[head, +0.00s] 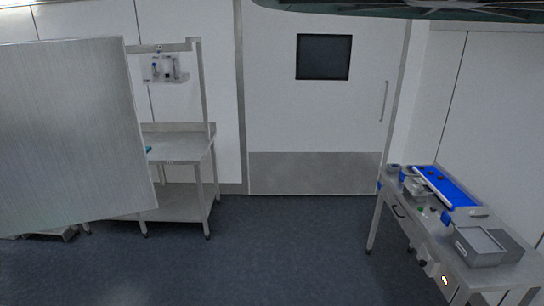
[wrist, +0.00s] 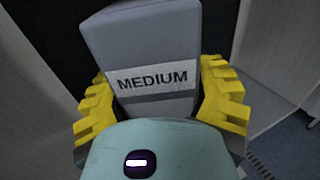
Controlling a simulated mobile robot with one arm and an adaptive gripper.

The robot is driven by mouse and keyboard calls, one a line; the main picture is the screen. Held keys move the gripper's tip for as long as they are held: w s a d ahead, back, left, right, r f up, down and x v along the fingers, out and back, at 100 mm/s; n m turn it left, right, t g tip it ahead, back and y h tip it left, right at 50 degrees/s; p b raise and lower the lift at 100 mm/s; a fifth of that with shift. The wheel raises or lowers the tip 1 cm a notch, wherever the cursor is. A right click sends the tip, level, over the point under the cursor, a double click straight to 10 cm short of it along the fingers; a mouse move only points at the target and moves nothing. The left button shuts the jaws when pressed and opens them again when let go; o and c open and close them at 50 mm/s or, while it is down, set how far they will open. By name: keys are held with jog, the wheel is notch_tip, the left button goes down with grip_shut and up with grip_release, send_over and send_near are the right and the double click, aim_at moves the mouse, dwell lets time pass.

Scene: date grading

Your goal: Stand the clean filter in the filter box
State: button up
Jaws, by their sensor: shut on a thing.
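In the wrist view my gripper (wrist: 158,92) has its yellow fingers on either side of a grey box-shaped thing (wrist: 145,40) with a white label reading MEDIUM. The gripper is shut on it. Its lower end is hidden behind the pale teal gripper body. I cannot make out a clean filter or a filter box for certain in either view. My gripper does not show in the head view.
A steel bench (head: 395,212) at the right carries a blue belt (head: 446,187) and grey containers (head: 479,243). A large metal panel (head: 70,130) blocks the left. A steel table (head: 180,150) stands behind it. A closed door (head: 320,110) is at the back; the floor (head: 270,250) between is clear.

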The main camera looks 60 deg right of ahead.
jog(key=shift+w+a+f+b, duration=0.15)
jog(key=shift+w+f+b, duration=0.15)
jog(key=shift+b, duration=0.05)
notch_tip(320, 180, down, 3)
jog(key=b, duration=0.3)
jog(key=shift+f, duration=0.15)
jog(key=o, duration=1.4)
